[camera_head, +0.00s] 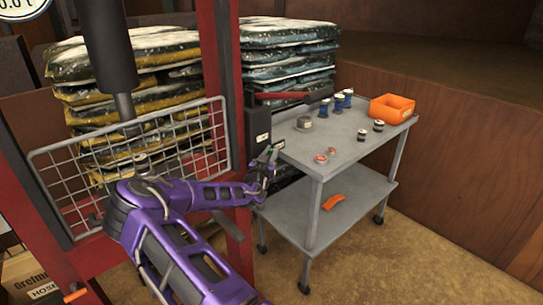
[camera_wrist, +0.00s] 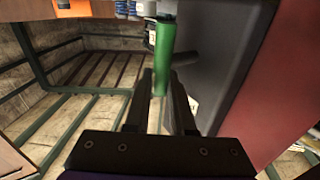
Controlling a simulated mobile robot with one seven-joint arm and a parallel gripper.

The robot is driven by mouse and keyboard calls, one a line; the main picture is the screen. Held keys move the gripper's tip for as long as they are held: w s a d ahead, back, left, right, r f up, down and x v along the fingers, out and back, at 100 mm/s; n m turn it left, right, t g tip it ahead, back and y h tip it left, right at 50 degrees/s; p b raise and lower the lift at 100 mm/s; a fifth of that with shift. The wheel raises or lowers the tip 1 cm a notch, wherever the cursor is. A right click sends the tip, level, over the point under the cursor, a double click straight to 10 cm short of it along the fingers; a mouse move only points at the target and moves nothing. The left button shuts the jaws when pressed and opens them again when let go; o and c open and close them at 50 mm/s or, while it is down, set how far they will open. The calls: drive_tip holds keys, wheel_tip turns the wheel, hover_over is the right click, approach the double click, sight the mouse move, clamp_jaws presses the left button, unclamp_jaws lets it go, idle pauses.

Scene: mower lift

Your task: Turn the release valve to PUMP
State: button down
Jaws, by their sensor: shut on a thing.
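The black pump unit (camera_head: 257,125) is mounted on the red post, with its long red-and-black handle (camera_head: 292,95) reaching right. My gripper (camera_head: 268,158) is at the lower right of this unit. In the wrist view, my gripper (camera_wrist: 160,76) has its two dark fingers around the lower part of an upright green piece (camera_wrist: 164,42), which appears to be the release valve's handle. The jaws are shut on it. The dark side of the pump unit (camera_wrist: 225,50) is close on the right. I cannot read any PUMP marking or tell the valve's setting.
A grey cart (camera_head: 345,150) stands close to the right, with spools, an orange bin (camera_head: 392,108) and small items on top. A wire mesh panel (camera_head: 70,185) and stacked bags (camera_head: 290,55) are behind my arm. Floor is open at front right.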

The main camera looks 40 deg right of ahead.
drive_tip(key=shift+a+f+b, duration=0.1)
drive_tip(key=shift+f+b, duration=0.15)
drive_tip(key=shift+b, duration=0.45)
drive_tip(key=shift+r, duration=0.25)
drive_tip(key=c, duration=1.1)
unclamp_jaws()
drive_tip(key=shift+o, duration=0.2)
wheel_tip(320, 180, up, 10)
drive_tip(key=shift+p, duration=0.45)
